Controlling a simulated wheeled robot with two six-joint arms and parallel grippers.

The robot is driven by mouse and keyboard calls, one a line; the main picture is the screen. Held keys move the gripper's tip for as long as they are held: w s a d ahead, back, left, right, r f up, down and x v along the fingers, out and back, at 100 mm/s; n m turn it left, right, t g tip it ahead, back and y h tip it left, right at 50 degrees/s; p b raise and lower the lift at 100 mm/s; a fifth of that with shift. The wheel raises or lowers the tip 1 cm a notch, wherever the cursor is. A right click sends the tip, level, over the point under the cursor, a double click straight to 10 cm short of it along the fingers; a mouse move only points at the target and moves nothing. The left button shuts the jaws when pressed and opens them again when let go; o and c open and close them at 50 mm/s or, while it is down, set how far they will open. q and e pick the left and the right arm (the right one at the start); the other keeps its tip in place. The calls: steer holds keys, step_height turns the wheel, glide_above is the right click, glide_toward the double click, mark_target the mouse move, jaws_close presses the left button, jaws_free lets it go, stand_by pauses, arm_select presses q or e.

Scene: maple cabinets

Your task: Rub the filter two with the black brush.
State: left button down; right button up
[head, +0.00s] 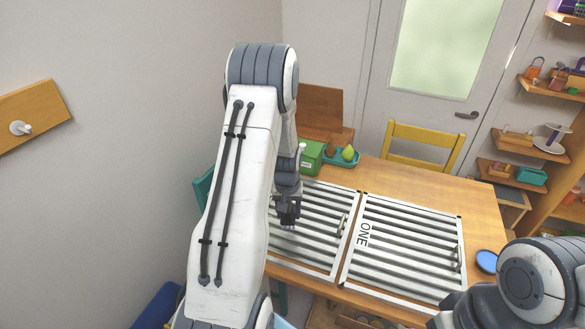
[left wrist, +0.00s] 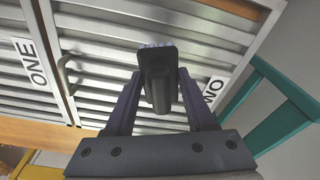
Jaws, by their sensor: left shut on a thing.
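Filter two (head: 318,238) is a slatted metal panel with a white frame, lying at the left of the wooden table. Part of it is hidden behind my left arm. In the left wrist view its slats (left wrist: 120,75) show with a label reading "WO", the rest covered. My left gripper (head: 287,212) is over its left part; its fingers (left wrist: 158,98) are shut on the black brush (left wrist: 158,72), whose pale blue bristles face the slats. Whether the bristles touch the slats I cannot tell. My right gripper is out of view.
Filter one (head: 400,250), marked ONE, lies right beside filter two. Both have raised handles. A green box (head: 311,156) and a teal tray (head: 355,161) with a pear stand at the back. A blue dish (head: 486,260) is at the right edge. A yellow chair (head: 425,138) stands behind.

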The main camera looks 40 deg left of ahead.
mark_target(289, 207)
arm_select(q)
steer(key=shift+r+p, duration=0.95)
steer(key=shift+r, duration=0.6)
